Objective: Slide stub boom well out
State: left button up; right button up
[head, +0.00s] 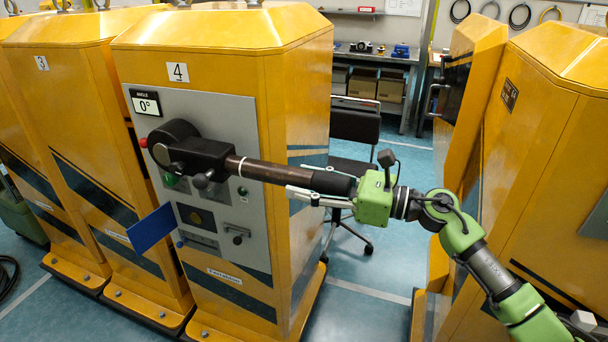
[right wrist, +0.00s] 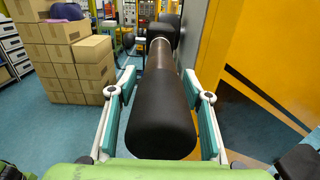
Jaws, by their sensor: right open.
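The stub boom (head: 262,172) is a brown rod with a white ring and a thick black grip end (head: 332,182). It sticks out to the right from a black pivot housing (head: 190,150) on the grey panel of yellow cabinet 4. The display (head: 145,102) reads 0°. My right gripper (head: 303,180) is open, with one finger on each side of the black end. In the right wrist view the boom's black end (right wrist: 162,115) lies between the spread fingers (right wrist: 160,84), with a gap visible on the left; contact on the right is unclear. My left gripper is not in view.
A blue plate (head: 151,228) juts from the panel below the boom. A black chair (head: 353,135) stands behind. Yellow cabinets (head: 545,150) stand on the right. Cardboard boxes (right wrist: 65,55) are stacked in the right wrist view.

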aim_at(347, 192)
jog(key=shift+w+a, duration=0.1)
jog(key=shift+a, duration=0.15)
grip_shut()
jog(key=shift+d+f+b, duration=0.15)
jog(key=shift+d+b, duration=0.15)
jog(key=b+v, duration=0.4)
jog(key=v, duration=0.3)
jog(key=shift+d, duration=0.25)
